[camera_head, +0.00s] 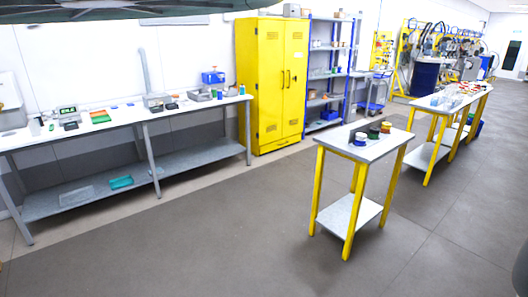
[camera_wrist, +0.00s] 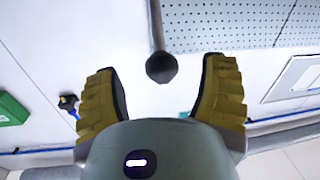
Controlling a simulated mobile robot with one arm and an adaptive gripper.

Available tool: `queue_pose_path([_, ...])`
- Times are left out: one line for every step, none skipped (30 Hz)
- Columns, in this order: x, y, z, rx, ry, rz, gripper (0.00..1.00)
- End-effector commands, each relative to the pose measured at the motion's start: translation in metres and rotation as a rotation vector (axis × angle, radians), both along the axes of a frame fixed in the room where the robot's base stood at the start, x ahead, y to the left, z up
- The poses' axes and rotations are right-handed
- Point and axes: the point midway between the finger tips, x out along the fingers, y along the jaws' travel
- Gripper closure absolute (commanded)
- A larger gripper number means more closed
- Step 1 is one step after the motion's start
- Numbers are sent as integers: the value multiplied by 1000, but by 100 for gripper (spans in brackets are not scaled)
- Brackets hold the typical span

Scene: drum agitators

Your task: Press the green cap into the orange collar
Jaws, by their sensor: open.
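Several small pieces stand close together on the small table with yellow legs (camera_head: 344,146) in the head view. A green piece (camera_head: 374,133) that looks like the green cap is among them, with a blue piece (camera_head: 360,139) to its left and a dark piece with an orange-red part (camera_head: 386,127) to its right. They are too small to tell which is the orange collar.
A long workbench (camera_head: 190,113) with small items runs along the left wall. A yellow cabinet (camera_head: 270,85) and a blue shelf rack (camera_head: 331,65) stand behind. Another yellow-legged table (camera_head: 420,103) stands to the right. The grey floor (camera_head: 230,230) in front is clear.

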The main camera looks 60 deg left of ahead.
Motion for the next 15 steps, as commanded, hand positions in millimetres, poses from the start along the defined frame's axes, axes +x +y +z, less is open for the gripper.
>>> queue_pose_path([0, -7, 2, 5, 3, -6, 28])
queue_pose_path([1, -10, 2, 2, 2, -4, 28])
queue_pose_path([2, -15, 3, -1, 1, -3, 28])
queue_pose_path([3, -18, 3, -1, 1, -5, 28])
queue_pose_path([3, -22, 3, 0, 1, -6, 28])
queue_pose_path([4, -26, 2, 2, 2, -7, 28])
queue_pose_path([5, -29, 2, 1, 1, -5, 28])
queue_pose_path([6, -32, 3, 2, 0, -3, 28])
queue_pose_path([7, -35, 2, 0, 1, -3, 28])
queue_pose_path([7, -38, 1, 0, 2, -4, 28])
queue_pose_path([7, -41, 1, 1, 2, -5, 28])
queue_pose_path([8, -44, 1, 0, 1, -6, 28])
queue_pose_path([9, -46, 2, -1, 0, -5, 28])
queue_pose_path([10, -48, 2, -1, 0, -4, 28])
queue_pose_path([10, -50, 2, -1, -1, -3, 28])
